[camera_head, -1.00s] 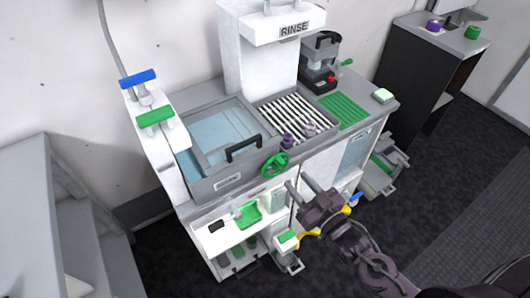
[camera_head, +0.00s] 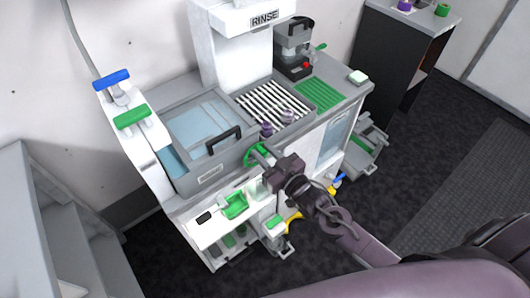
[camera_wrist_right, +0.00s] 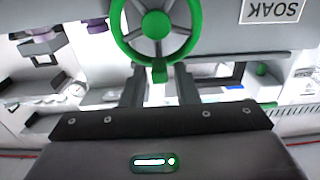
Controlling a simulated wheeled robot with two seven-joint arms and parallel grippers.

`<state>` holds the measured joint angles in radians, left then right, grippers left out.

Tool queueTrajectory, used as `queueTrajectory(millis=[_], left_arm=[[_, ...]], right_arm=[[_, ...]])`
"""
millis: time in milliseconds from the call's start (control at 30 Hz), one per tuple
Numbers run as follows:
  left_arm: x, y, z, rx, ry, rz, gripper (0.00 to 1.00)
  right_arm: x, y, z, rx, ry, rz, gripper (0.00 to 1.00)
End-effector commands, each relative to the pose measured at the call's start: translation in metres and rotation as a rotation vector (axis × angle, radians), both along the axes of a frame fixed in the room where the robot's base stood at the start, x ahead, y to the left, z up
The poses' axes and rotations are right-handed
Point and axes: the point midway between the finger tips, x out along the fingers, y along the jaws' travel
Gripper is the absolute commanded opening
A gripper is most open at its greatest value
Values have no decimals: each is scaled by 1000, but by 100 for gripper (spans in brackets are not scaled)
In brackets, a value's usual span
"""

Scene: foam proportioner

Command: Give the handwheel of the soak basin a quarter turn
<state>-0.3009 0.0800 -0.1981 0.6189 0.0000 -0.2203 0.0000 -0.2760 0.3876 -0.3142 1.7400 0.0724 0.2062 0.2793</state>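The green handwheel (camera_head: 250,160) is on the front of the grey soak basin (camera_head: 184,184), near its right end. In the right wrist view the green handwheel (camera_wrist_right: 157,22) shows its round rim, dark spokes and a knob at the rim's lower edge. My right gripper (camera_head: 262,156) is at the handwheel and hides part of it. In the wrist view my right gripper's (camera_wrist_right: 160,88) two fingers stand apart, with the rim knob between and just beyond them. I cannot tell whether they touch the wheel. My left gripper is not in view.
A black handle (camera_head: 224,140) stands on the basin lid. A striped rack (camera_head: 270,103) with purple-topped items lies right of the basin. A white shelf with a green tray (camera_head: 235,206) is below the wheel. A dark cabinet (camera_head: 400,60) stands at the back right.

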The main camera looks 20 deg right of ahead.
Motion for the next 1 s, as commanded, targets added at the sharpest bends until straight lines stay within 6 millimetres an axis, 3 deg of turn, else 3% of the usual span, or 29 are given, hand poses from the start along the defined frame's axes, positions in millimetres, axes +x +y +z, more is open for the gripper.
queueTrajectory(millis=[33,200,633,1000], left_arm=[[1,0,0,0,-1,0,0],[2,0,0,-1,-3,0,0],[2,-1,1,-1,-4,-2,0],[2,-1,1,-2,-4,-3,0]], right_arm=[[0,0,0,0,0,0,21],[0,0,0,0,0,0,0],[-1,3,0,-63,-23,0,0],[-6,15,-3,-334,-120,1,0]])
